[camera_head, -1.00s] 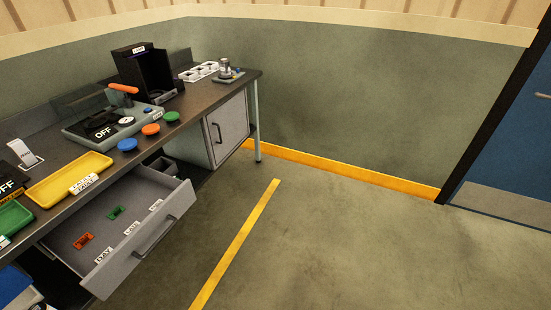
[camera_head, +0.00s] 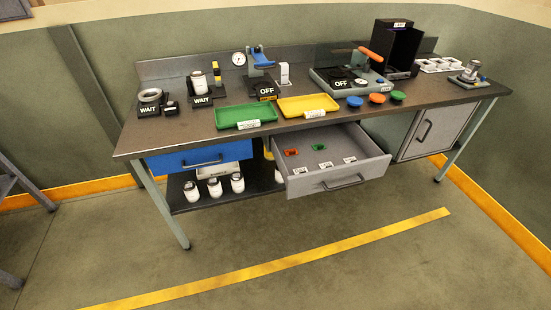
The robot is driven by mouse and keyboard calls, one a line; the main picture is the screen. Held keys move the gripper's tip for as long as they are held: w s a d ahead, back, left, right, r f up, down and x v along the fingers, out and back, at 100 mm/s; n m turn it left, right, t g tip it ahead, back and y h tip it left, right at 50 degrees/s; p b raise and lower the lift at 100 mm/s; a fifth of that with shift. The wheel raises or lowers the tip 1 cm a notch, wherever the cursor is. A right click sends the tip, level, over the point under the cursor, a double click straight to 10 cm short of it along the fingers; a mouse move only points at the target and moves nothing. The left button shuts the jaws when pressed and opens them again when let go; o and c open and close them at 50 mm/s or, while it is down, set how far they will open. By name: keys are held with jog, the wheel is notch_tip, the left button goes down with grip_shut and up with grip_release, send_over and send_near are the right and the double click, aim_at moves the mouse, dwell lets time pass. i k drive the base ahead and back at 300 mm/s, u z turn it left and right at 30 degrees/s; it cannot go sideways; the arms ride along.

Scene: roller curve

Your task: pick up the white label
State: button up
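Three small white labels with dark print lie in a row inside the open grey drawer (camera_head: 337,183), near its front: the left label (camera_head: 300,170), the middle label (camera_head: 326,165) and the right label (camera_head: 349,160). Their print is too small to read now. Behind them in the drawer lie a red piece (camera_head: 291,152) and a green piece (camera_head: 318,147). My gripper is not in view.
The workbench (camera_head: 200,122) carries a green tray (camera_head: 245,116), a yellow tray (camera_head: 307,106), coloured knobs and a black box (camera_head: 395,45). A closed blue drawer (camera_head: 200,158) is left of the open one. White jars stand on the lower shelf. The floor in front is clear.

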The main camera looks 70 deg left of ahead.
aim_at(350, 160)
jog(key=u, duration=2.15)
jog(key=i, duration=1.65)
